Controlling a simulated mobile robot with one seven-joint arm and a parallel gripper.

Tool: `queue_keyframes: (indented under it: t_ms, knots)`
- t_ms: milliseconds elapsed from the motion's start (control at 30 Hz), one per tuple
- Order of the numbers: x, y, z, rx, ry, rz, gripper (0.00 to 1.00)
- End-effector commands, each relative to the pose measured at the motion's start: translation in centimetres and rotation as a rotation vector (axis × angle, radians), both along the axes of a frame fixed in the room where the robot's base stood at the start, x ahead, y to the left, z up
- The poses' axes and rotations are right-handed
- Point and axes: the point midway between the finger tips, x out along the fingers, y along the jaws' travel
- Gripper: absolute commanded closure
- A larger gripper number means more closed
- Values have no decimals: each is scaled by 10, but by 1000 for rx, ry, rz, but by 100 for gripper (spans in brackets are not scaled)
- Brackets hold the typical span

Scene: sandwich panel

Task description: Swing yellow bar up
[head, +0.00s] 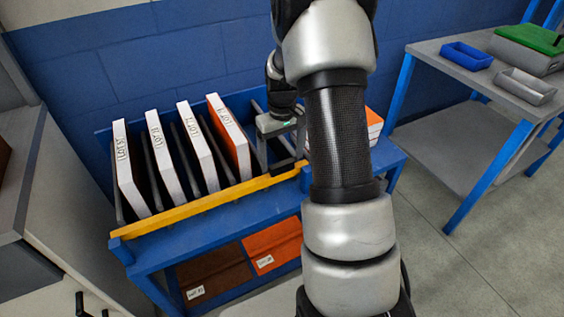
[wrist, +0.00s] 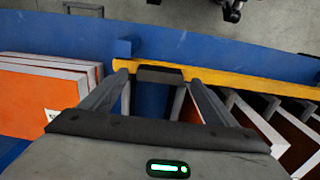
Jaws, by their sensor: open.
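The yellow bar (head: 200,205) runs along the front edge of the blue rack, low in front of the upright panels. Its right end is partly hidden behind my arm in the head view. In the wrist view the yellow bar (wrist: 230,78) runs from the middle to the right edge. My gripper (head: 287,167) is over the rack's right part, near the bar's right end. In the wrist view my gripper (wrist: 160,85) is open, with its fingers on either side of a dark block (wrist: 160,74) at the bar. I cannot tell whether they touch it.
Several white and orange panels (head: 168,158) stand in slots of the blue rack (head: 245,222). More panels (wrist: 40,95) lie stacked on its other side. A grey table (head: 455,70) with trays stands at right. A grey cabinet (head: 50,200) is close at left.

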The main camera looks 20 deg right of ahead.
Motion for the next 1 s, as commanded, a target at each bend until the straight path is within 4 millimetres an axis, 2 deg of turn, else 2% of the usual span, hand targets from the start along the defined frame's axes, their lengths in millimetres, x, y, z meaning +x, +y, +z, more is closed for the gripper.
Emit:
queue_keyframes:
  t_ms: [133, 467, 800, 833, 1000]
  knots:
    - [0, 0, -14, 0, 1, 0, 19]
    - [0, 0, -16, 0, 0, 0, 19]
    - [0, 0, -16, 0, 0, 0, 74]
    - [0, 0, -16, 0, 0, 0, 78]
    - [2, 1, -10, -9, -1, 1, 78]
